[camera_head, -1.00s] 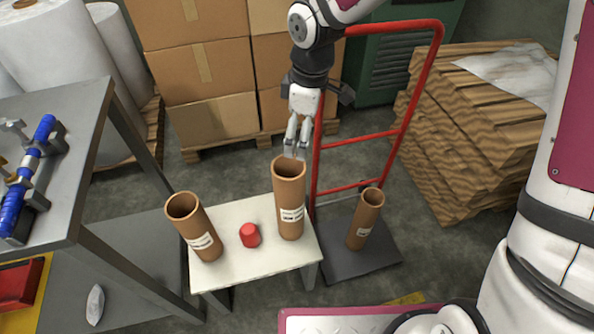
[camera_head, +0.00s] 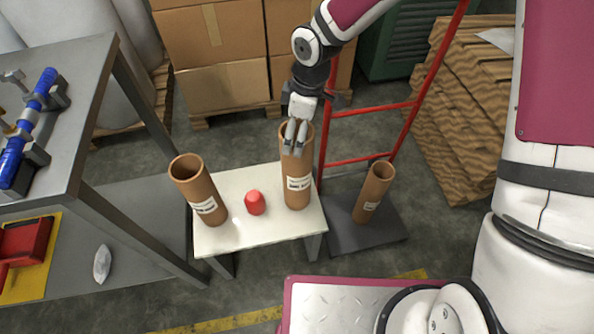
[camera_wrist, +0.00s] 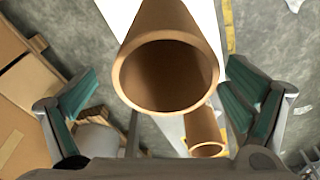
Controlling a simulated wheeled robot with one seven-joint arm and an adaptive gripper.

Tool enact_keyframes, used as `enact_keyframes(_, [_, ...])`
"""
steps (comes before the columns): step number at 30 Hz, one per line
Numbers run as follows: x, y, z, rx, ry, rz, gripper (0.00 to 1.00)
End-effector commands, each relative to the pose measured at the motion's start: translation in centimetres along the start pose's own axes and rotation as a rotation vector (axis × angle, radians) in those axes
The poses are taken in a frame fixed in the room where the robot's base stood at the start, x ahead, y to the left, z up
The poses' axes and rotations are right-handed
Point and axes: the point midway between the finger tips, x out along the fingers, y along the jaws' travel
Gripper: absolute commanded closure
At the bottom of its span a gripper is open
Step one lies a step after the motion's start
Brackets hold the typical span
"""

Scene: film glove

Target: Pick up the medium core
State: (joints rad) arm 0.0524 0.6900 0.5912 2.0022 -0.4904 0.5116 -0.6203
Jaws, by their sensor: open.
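Three brown cardboard cores stand upright. The tallest-looking one (camera_head: 297,185) is at the right of the white table (camera_head: 238,238). A somewhat shorter one (camera_head: 202,196) is at the table's left, and a narrower one (camera_head: 371,196) is on the hand truck. Their labels are too small to read. My gripper (camera_head: 294,148) is at the top of the right table core, its fingers overlapping the rim in the head view. In the wrist view, that core's open mouth (camera_wrist: 168,108) lies between my spread, empty fingers; another core (camera_wrist: 205,133) shows behind it.
A red cap-like piece (camera_head: 255,203) sits between the table cores. The red hand truck (camera_head: 372,108) stands close on the right. A grey bench (camera_head: 78,120) is at left, and stacked cartons (camera_head: 222,85) are behind. Flat cardboard (camera_head: 460,130) is piled at right.

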Motion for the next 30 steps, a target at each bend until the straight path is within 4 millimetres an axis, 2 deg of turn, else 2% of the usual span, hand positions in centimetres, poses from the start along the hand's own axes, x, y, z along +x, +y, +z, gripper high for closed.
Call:
enact_keyframes(9, [4.3, -0.5, 0.3, 0.000, -0.001, -0.001, 0.04])
enact_keyframes(17, [4.8, -0.5, 0.3, 0.000, 0.000, 0.001, 0.04])
enact_keyframes(20, [4.7, -0.5, 0.3, 0.000, 0.000, 0.001, 0.22])
enact_keyframes(24, [4.7, -0.5, 0.3, 0.000, 0.000, 0.000, 0.54])
enact_keyframes(27, [4.7, -0.5, 0.3, 0.000, 0.000, 0.000, 0.73])
enact_keyframes(30, [4.8, -0.5, 0.3, 0.000, 0.000, 0.000, 0.74])
